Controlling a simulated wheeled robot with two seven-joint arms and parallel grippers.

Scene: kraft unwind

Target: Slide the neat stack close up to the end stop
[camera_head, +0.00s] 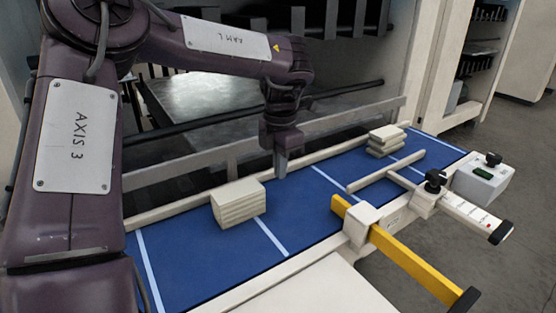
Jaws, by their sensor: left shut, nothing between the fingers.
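A neat stack (238,204) of cream sheets with flush edges sits on the blue belt, left of the middle, close to the far rail. A second stack (386,142) farther right has uneven, shifted layers. A yellow bar (408,260) runs through a cream clamp block, its tip reaching over the belt's near side; it may be the end stop, but I cannot tell for certain. My left gripper (281,170) points down near the far rail, right of the neat stack and apart from it. It is shut and empty. My right gripper is out of view.
The blue belt (300,207) has white cross lines and is bare between the stacks. Rails line both sides.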

